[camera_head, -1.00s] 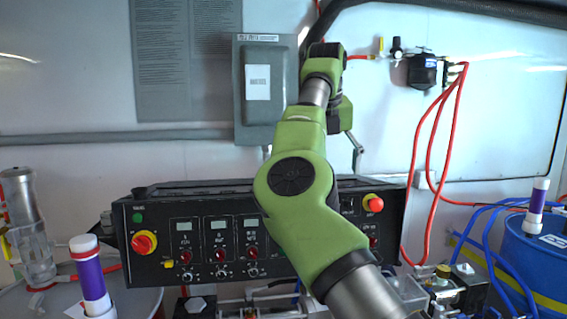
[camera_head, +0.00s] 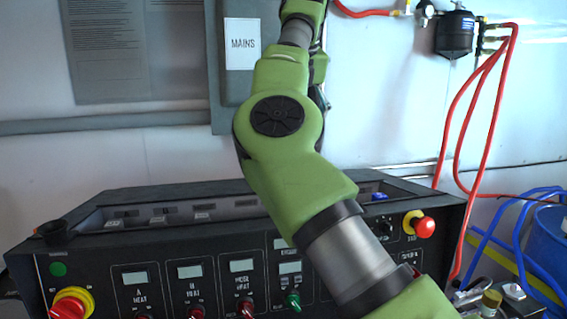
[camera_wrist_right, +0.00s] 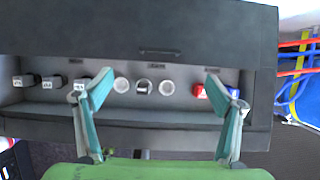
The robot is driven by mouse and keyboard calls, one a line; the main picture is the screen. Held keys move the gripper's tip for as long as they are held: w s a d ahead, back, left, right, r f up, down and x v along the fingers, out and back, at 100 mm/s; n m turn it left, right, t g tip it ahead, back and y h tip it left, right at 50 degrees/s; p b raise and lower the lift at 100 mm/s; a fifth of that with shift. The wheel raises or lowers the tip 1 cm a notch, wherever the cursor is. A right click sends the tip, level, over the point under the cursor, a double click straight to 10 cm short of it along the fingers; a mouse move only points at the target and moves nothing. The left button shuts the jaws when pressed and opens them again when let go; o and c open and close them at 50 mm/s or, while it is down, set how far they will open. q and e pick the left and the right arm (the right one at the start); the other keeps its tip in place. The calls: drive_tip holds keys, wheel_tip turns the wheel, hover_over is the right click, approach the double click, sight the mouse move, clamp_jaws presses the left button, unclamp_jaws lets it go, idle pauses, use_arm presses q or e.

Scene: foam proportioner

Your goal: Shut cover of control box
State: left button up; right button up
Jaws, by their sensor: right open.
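The control box (camera_head: 215,255) is the black console with knobs and displays across the lower head view. Its top is uncovered, and the recess (camera_wrist_right: 60,110) shows connectors and round sockets in the right wrist view. The cover (camera_wrist_right: 150,25) is the dark panel with a slot along the far side of the recess, standing away from the opening. Its exact tilt is unclear. My right gripper (camera_wrist_right: 158,115) is open and empty, its teal fingers spread in front of the recess, apart from the cover. In the head view my right arm hides part of the console. My left gripper is out of view.
A grey mains box (camera_head: 240,95) is on the wall behind my right arm. A red emergency knob (camera_head: 424,227) sticks out at the console's right. Red hoses (camera_head: 478,110) and a blue barrel (camera_head: 550,235) stand to the right.

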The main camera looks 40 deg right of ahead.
drive_tip(key=p+x, duration=0.2)
drive_tip(key=x, duration=0.9)
drive_tip(key=shift+f, duration=0.4)
drive_tip(key=shift+w+f, duration=0.15)
drive_tip(key=shift+f, duration=0.15)
drive_tip(key=shift+w+d+f, duration=0.1)
drive_tip(key=shift+f, duration=0.2)
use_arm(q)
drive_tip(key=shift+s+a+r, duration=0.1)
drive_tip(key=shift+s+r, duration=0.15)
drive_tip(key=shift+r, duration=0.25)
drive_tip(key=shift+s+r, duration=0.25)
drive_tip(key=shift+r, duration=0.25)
use_arm(e)
drive_tip(key=c, duration=1.6)
